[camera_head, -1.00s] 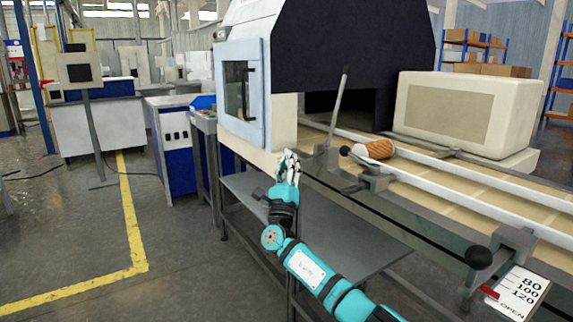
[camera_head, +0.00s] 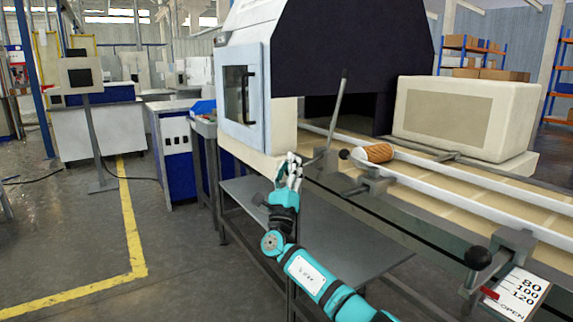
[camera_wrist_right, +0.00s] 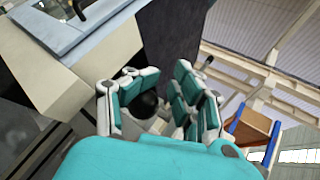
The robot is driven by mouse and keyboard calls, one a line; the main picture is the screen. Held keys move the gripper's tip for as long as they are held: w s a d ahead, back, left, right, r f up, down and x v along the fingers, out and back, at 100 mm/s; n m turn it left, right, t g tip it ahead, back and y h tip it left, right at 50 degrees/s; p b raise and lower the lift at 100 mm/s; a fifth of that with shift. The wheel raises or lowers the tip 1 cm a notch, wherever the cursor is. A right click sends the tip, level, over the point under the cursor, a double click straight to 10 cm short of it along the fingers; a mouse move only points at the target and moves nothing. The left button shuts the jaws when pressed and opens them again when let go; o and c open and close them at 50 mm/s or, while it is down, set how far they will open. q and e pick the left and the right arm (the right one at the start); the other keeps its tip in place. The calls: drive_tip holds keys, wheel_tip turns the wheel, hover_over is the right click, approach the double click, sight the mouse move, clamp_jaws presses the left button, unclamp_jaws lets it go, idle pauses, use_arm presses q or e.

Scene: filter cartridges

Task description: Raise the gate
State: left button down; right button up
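My right gripper (camera_head: 289,168) is beside the front edge of the conveyor machine, left of a lever with a black ball knob (camera_head: 344,153). In the head view a gap separates the fingers and the knob. In the right wrist view the fingers (camera_wrist_right: 155,95) are spread, with a black ball (camera_wrist_right: 145,105) seen between them; contact is not visible. A tall grey bar (camera_head: 338,108) rises beside the lever. I cannot tell which part is the gate; the dark housing's opening (camera_head: 318,108) shows behind the bar. My left gripper is not in view.
An orange-brown ribbed cartridge (camera_head: 375,153) lies by the white rails. A second black knob (camera_head: 478,257) stands at right near a scale card (camera_head: 522,294) with a red pointer. A grey shelf (camera_head: 340,245) is below. Floor at left is largely clear.

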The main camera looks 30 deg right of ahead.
drive_tip(key=shift+o, duration=1.3)
drive_tip(key=shift+w+d+f, duration=0.1)
drive_tip(key=shift+d+f, duration=0.2)
drive_tip(key=shift+f, duration=0.25)
drive_tip(key=shift+w+d+f, duration=0.1)
drive_tip(key=shift+d+f, duration=0.15)
drive_tip(key=shift+f, duration=0.3)
drive_tip(key=shift+w+d+f+g, duration=0.4)
drive_tip(key=shift+d+f, duration=0.15)
drive_tip(key=shift+d, duration=0.1)
drive_tip(key=shift+s+r, duration=0.15)
drive_tip(key=shift+r, duration=0.05)
drive_tip(key=shift+s+a, duration=0.2)
drive_tip(key=shift+a, duration=0.2)
drive_tip(key=f+v, duration=0.1)
drive_tip(key=v, duration=1)
drive_tip(key=shift+d, duration=0.3)
drive_tip(key=shift+f, duration=0.1)
